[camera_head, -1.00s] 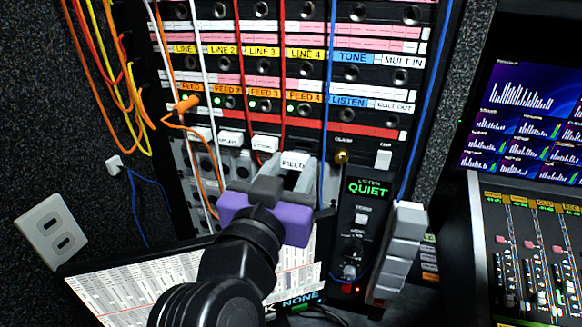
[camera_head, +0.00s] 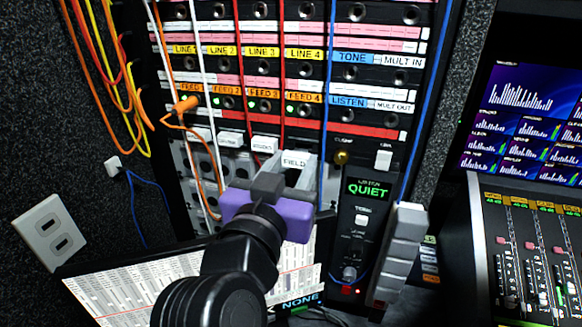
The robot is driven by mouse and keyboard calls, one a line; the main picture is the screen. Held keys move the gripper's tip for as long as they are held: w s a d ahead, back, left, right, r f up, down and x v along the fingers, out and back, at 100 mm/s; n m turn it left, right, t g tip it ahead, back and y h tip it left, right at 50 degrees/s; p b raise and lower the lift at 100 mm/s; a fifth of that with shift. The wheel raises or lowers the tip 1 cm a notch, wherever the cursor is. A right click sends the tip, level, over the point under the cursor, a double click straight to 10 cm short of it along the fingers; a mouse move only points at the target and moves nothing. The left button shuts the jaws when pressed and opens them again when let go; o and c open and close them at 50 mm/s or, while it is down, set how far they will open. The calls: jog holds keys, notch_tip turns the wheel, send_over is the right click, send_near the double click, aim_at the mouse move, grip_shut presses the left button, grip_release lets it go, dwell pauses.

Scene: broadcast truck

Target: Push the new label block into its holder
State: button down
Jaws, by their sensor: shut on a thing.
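My gripper (camera_head: 287,174), grey and purple, is shut on a white label block (camera_head: 294,160) marked "FIELD". The block is in front of the lower part of the patch panel, right of the block marked "STUDIO" or similar (camera_head: 263,145) and a plain white block (camera_head: 229,139) in the same row. The fingers and gripper body hide the panel just below the block. I cannot tell whether the block is inside its holder or only in front of it.
Red, white and blue cables (camera_head: 281,80) hang down the panel around the gripper. A "QUIET" listen box (camera_head: 368,190) and a stack of grey blocks (camera_head: 402,245) stand at right. A screen (camera_head: 120,288) lies below the arm. The mixer (camera_head: 530,250) is far right.

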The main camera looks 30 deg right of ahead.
aim_at(294, 162)
jog(key=shift+x, duration=1.7)
jog(key=c, duration=0.8)
grip_release()
jog(key=b+v, duration=0.1)
jog(key=v, duration=0.5)
jog(key=shift+s+a+b, duration=0.2)
jog(key=shift+a+b, duration=0.05)
jog(key=shift+b, duration=0.15)
jog(key=shift+s+a, duration=0.4)
jog(key=shift+s, duration=0.1)
